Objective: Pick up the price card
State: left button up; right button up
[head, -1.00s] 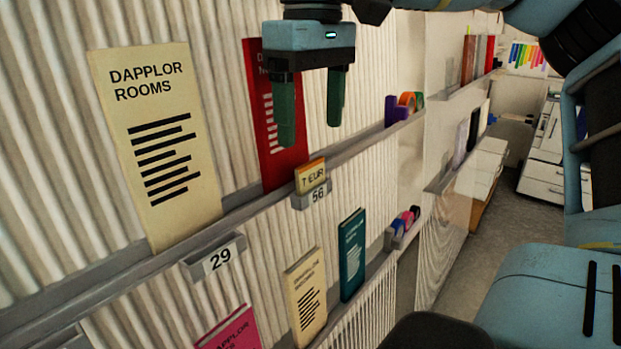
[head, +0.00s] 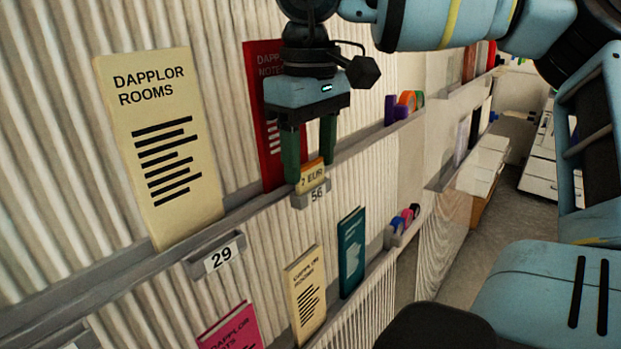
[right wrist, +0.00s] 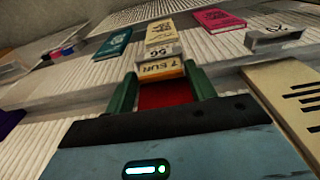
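The price card (head: 312,176), yellow with an orange top and marked "7 EUR", stands in a small grey holder (head: 311,200) labelled 56 on the ledge. My right gripper (head: 309,168) points down with its green fingers apart, its tips at the height of the card's upper part. In the right wrist view the card (right wrist: 160,69) shows between the tips of the open right gripper (right wrist: 161,76). I cannot tell whether a finger touches the card. The card's lower part is hidden in the holder. My left gripper is not in view.
A red booklet (head: 262,130) stands right behind the gripper. A cream "Dapplor Rooms" booklet (head: 160,150) and an empty-looking holder (head: 215,255) labelled 29 are to the left. Tape rolls (head: 407,100) sit on the ledge to the right. Smaller booklets (head: 352,252) stand below.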

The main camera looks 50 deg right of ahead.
aim_at(310, 163)
jog(key=c, duration=0.5)
jog(key=shift+r, duration=0.15)
jog(key=shift+r, duration=0.65)
notch_tip(310, 163, up, 2)
jog(key=shift+b, duration=0.35)
jog(key=s, duration=0.5)
jog(key=s+d+r, duration=0.1)
jog(key=s, duration=0.4)
jog(key=s+b, duration=0.1)
jog(key=s, duration=0.5)
jog(key=shift+d+r, duration=0.2)
